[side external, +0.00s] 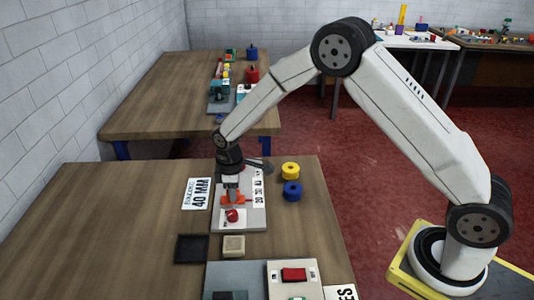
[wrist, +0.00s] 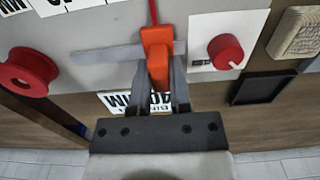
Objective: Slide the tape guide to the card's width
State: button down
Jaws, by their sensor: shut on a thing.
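The orange tape guide (wrist: 157,50) sits on a grey slot strip (wrist: 100,54) of the light grey plate; it also shows in the side view (side external: 238,200). My gripper (wrist: 160,88) is shut on the guide, one finger on each side. A thin red strip (wrist: 153,12) runs from the guide to the top of the wrist view. The white card (side external: 197,194), reading 40 MM, lies on the table left of the plate; my fingers partly hide it in the wrist view (wrist: 115,102). A number scale (side external: 258,188) runs along the plate's right side.
A red knob (wrist: 226,50) stands on a white panel beside the guide. A red spool (wrist: 25,75) is on the other side. A black tray (side external: 191,249) and a wooden block (side external: 234,246) lie nearer. Yellow (side external: 290,171) and blue (side external: 292,191) spools stand right of the plate.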

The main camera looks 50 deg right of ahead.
jog(key=shift+w+d+r, duration=0.1)
jog(key=shift+w+d, duration=2.55)
jog(key=c, duration=0.6)
grip_release()
jog(key=shift+o, duration=0.2)
jog(key=shift+r, duration=0.2)
notch_tip(320, 180, up, 7)
jog(key=shift+r, duration=0.15)
